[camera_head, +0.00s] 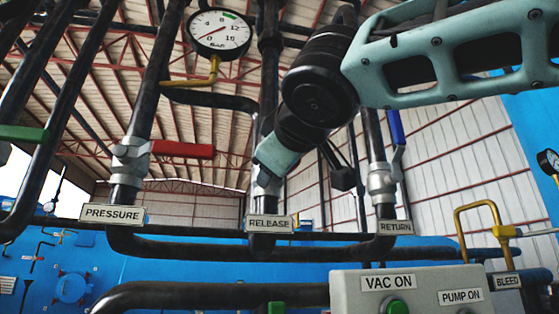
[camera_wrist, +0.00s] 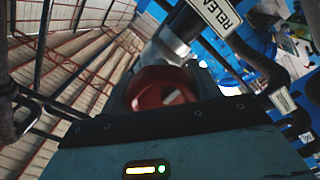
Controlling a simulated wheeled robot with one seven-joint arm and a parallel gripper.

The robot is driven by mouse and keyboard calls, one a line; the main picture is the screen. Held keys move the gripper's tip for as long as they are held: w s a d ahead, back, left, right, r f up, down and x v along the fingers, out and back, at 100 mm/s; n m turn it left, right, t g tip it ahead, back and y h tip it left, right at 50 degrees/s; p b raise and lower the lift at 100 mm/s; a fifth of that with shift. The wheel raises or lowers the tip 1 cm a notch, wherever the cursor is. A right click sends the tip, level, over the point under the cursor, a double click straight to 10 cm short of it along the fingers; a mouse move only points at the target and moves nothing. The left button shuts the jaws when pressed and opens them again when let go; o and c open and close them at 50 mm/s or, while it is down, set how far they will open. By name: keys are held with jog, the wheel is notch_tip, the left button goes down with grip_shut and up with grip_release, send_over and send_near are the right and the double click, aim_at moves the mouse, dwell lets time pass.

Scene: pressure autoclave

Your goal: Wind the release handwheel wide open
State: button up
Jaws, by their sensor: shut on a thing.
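The release handwheel (camera_wrist: 150,92) is a red round knob, seen in the wrist view just beyond the gripper's body. In the head view it is hidden behind my gripper (camera_head: 277,156), which is on the valve of the pipe labelled RELEASE (camera_head: 270,224). My gripper (camera_wrist: 166,88) is shut on the handwheel, with dark fingers on both sides of it. The metal valve body (camera_head: 266,181) shows just below the gripper. How far the wheel is turned cannot be told.
A red lever (camera_head: 183,150) on the PRESSURE pipe points toward my gripper from the left. A blue lever (camera_head: 397,127) stands upright on the RETURN pipe at right. A gauge (camera_head: 219,34) hangs above. A grey control box (camera_head: 350,297) is below.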

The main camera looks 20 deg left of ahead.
dwell(0.4)
jog(key=o, duration=1)
jog(key=b+v, duration=0.2)
jog(key=v, duration=1.5)
jog(key=shift+s+b, duration=0.25)
jog(key=shift+b, duration=0.1)
